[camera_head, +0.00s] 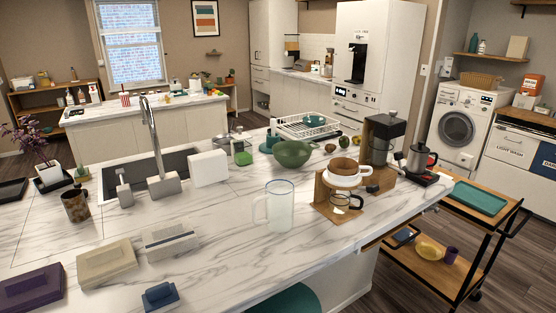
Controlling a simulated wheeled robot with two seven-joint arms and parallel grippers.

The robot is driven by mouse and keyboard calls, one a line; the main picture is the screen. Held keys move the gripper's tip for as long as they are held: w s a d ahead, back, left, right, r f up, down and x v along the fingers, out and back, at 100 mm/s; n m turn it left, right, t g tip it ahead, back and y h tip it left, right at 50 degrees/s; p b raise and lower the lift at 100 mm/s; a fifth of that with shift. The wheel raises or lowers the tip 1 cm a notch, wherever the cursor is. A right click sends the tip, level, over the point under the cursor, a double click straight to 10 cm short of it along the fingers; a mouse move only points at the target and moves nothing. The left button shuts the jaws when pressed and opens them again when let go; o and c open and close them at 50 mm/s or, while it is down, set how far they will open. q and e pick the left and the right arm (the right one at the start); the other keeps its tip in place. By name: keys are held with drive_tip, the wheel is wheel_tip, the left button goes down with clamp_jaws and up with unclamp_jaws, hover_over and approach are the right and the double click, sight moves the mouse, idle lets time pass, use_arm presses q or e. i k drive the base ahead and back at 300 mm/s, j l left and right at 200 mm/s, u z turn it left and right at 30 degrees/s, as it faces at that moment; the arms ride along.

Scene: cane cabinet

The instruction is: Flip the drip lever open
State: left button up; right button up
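A white coffee dripper (347,181) with a brown filter (344,166) in its top sits on a wooden stand (320,192) on the marble counter, right of centre. A small glass server (341,203) with a dark handle stands under the dripper. A small dark piece (373,189) shows just right of the stand; I cannot tell whether it is part of the dripper. The drip lever is too small to make out, and I cannot tell its position. Neither of my grippers is in view.
A clear glass pitcher (279,207) stands left of the stand. A black coffee grinder (384,139) and a kettle (418,159) stand behind it to the right. A green bowl (292,154) is behind. The marble counter (300,262) in front is mostly clear.

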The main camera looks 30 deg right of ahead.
sight(372, 189)
drive_tip(key=z, duration=1.55)
